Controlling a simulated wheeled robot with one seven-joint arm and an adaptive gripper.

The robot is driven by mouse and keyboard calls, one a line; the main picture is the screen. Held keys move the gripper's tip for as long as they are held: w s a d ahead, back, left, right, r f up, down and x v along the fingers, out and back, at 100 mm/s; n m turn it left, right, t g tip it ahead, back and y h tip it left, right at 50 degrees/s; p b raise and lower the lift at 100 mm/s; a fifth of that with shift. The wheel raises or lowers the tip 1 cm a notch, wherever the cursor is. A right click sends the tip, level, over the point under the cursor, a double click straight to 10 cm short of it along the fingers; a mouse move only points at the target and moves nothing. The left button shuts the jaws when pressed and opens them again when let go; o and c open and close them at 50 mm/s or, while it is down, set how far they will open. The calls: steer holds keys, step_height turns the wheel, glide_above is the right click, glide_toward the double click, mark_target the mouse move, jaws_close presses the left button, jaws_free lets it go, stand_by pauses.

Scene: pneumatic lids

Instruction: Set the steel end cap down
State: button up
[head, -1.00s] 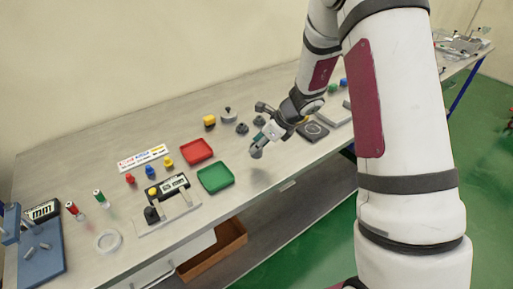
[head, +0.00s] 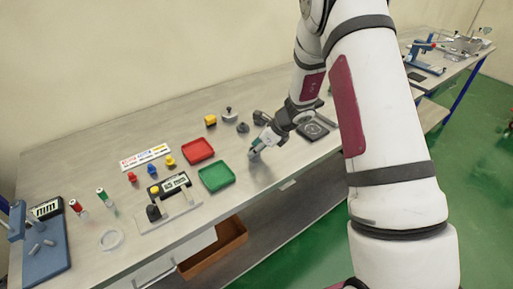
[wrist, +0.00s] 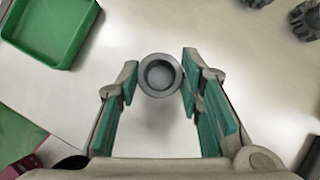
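The steel end cap (wrist: 160,75) is a grey round piece with a dark recess in its middle. In the wrist view it sits between the tips of my gripper's (wrist: 160,78) teal-padded fingers, with a pad against each side. In the head view my gripper (head: 256,151) points down low over the bench, just right of the green tray. The cap is small there and partly hidden by the fingers. A soft shadow lies near it; I cannot tell whether its underside touches the bench.
The green tray (head: 229,186) is left of my gripper, with the red tray (head: 211,147) behind it. Dark knobbed parts (head: 243,127) and a black square plate (head: 318,129) stand near my arm. The bench's front edge is close; bare bench surrounds the cap.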

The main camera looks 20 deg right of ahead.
steer(key=o, duration=0.3)
